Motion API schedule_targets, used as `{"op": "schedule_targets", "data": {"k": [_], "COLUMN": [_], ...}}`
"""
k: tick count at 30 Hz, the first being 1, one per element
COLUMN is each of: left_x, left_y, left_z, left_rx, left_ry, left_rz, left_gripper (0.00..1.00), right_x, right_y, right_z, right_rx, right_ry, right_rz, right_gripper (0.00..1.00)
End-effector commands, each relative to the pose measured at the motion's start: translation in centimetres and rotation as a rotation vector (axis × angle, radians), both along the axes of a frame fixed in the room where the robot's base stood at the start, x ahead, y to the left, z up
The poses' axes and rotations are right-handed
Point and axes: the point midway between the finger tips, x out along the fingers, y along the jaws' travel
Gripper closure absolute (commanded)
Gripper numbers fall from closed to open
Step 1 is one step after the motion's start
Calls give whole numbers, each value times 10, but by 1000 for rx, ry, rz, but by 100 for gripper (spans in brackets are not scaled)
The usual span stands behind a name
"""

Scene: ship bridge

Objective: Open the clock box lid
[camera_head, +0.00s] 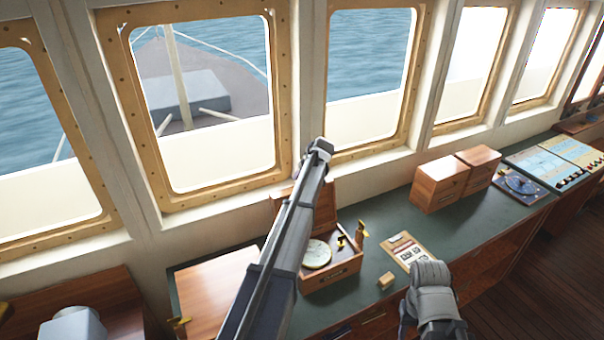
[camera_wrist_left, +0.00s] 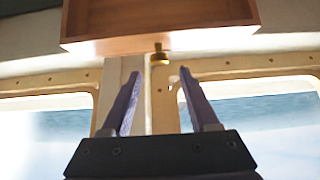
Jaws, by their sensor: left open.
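The clock box (camera_head: 335,279) is a wooden box on the green counter, with a round pale clock dial (camera_head: 317,254) and small brass parts inside. Its lid (camera_head: 325,207) stands raised at the back, partly hidden behind my left arm. In the left wrist view the wooden lid (camera_wrist_left: 160,42) spans the top, with a brass knob (camera_wrist_left: 160,56) at its edge. My left gripper (camera_head: 319,148) is at the lid's upper edge; its open fingers (camera_wrist_left: 157,90) are empty, with the knob beyond and between their tips. My right gripper (camera_head: 428,290) is low over the counter's front; its fingers are unclear.
A flat wooden box (camera_head: 215,290) is left of the clock box. A clipboard (camera_head: 408,250) and a small wooden block (camera_head: 386,281) lie to its right. Two wooden drawer boxes (camera_head: 440,184) and chart panels (camera_head: 560,160) are farther right. Framed windows rise behind the counter.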

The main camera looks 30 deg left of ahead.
Motion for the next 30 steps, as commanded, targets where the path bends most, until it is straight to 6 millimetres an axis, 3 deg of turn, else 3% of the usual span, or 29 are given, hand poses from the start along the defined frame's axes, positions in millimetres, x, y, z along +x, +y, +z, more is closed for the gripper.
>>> {"op": "schedule_targets", "data": {"k": [1, 4, 6, 18, 30], "left_x": [-6, -13, -26, -74, -84], "left_y": [-6, -14, -30, -92, -107], "left_z": [17, 34, 23, 23, 23], "left_rx": [1, 2, 1, 0, 1], "left_ry": [0, -1, -1, -1, 0], "left_rz": [-1, 0, -3, -1, 1], "left_gripper": [39, 39, 39, 39, 39], "right_x": [0, 0, 0, 0, 0], "right_y": [0, 0, 0, 0, 0], "right_z": [17, 34, 23, 23, 23], "right_rx": [1, 1, 1, 0, 0], "right_ry": [1, 0, 0, 0, 0], "right_rz": [-5, -15, -14, -14, -14], "right_gripper": [50, 50, 50, 50, 50]}}
